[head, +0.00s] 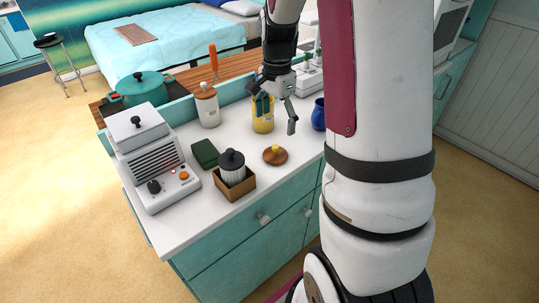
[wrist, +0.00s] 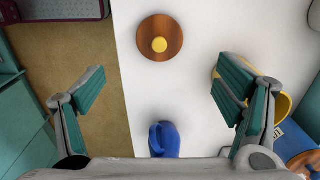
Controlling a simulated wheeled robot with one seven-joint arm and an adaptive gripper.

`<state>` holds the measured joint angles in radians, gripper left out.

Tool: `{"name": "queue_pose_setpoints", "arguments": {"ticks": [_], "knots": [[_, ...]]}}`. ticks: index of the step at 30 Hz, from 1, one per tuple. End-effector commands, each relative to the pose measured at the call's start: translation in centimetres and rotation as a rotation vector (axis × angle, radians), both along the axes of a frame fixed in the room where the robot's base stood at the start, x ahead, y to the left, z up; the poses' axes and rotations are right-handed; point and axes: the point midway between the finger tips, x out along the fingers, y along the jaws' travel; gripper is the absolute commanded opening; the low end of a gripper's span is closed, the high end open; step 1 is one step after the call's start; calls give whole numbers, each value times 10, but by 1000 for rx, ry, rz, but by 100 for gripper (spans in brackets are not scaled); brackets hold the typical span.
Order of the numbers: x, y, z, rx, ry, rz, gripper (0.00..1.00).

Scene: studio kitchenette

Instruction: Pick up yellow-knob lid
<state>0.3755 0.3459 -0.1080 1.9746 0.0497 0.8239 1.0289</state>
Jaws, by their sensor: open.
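The yellow-knob lid (head: 275,155) is a round brown wooden disc with a yellow knob in its middle. It lies flat on the white counter. In the wrist view the lid (wrist: 160,38) is at the top centre, beyond and between the fingers. My gripper (head: 277,111) is open and empty above the counter, behind and above the lid in the head view, apart from it. In the wrist view both teal-padded fingers of my gripper (wrist: 160,92) are spread wide.
A yellow container (head: 263,122) stands behind the lid, partly hidden by my gripper. A blue jug (head: 318,115) is to the right. A dark-lidded jar in a wooden box (head: 235,185), a green block (head: 205,153) and a white appliance (head: 150,165) are left. The counter around the lid is clear.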

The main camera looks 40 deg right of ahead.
Motion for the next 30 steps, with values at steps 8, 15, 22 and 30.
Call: {"name": "queue_pose_setpoints", "arguments": {"ticks": [8, 15, 22, 30], "knots": [[-1, 0, -49, 1, 2, 2, 85], [-1, 1, -65, 1, 2, 2, 85], [-2, 2, -97, 2, 3, 3, 85], [-1, 2, -112, 0, 0, 3, 85]]}}
